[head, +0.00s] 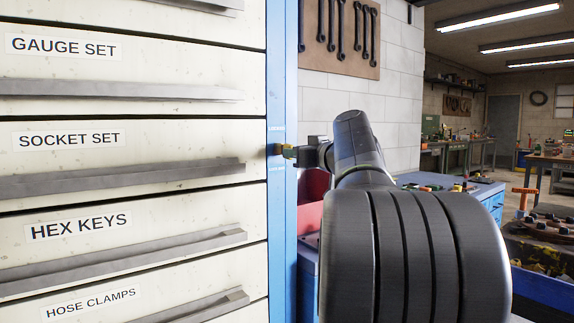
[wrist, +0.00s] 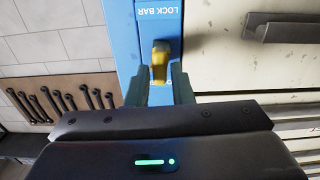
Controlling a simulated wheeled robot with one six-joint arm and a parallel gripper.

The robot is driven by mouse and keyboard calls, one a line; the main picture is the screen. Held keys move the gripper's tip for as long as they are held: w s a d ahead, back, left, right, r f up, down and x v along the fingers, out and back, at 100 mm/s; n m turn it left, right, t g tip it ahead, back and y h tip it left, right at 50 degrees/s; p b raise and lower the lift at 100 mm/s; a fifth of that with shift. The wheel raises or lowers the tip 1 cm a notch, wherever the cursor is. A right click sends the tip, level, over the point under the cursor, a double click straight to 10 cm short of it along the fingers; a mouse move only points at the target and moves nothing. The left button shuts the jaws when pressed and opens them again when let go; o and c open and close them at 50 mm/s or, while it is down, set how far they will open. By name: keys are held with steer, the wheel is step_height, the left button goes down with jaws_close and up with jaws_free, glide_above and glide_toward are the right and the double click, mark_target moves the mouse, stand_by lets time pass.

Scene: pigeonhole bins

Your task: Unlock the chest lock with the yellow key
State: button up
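The blue lock bar (wrist: 148,20) runs upright along the edge of the drawer chest, and it also shows in the head view (head: 283,60). A small dark lock (head: 273,150) sits on it, level with the socket set drawer. The yellow key (wrist: 159,62) is at the lock's face; how deep it sits cannot be seen. In the head view, a small yellowish bit of the key (head: 289,152) shows between the lock and my gripper (head: 300,153). In the wrist view, my gripper's fingers (wrist: 160,78) close in on both sides of the key and appear shut on it.
Cream drawers with long grey handles (head: 120,90) stick out left of the lock bar. A red bin (head: 312,188) and a blue workbench (head: 480,190) stand behind my arm. Wrenches hang on a wall board (head: 340,60).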

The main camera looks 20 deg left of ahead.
steer(key=shift+o, duration=0.4)
steer(key=shift+r, duration=0.1)
steer(key=shift+d, duration=0.1)
steer(key=b+v, duration=0.3)
steer(key=v, duration=0.3)
steer(key=shift+b, duration=0.35)
steer(key=p+v, duration=0.1)
steer(key=v, duration=1.2)
steer(key=shift+s+d, duration=0.25)
steer(key=shift+s, duration=0.05)
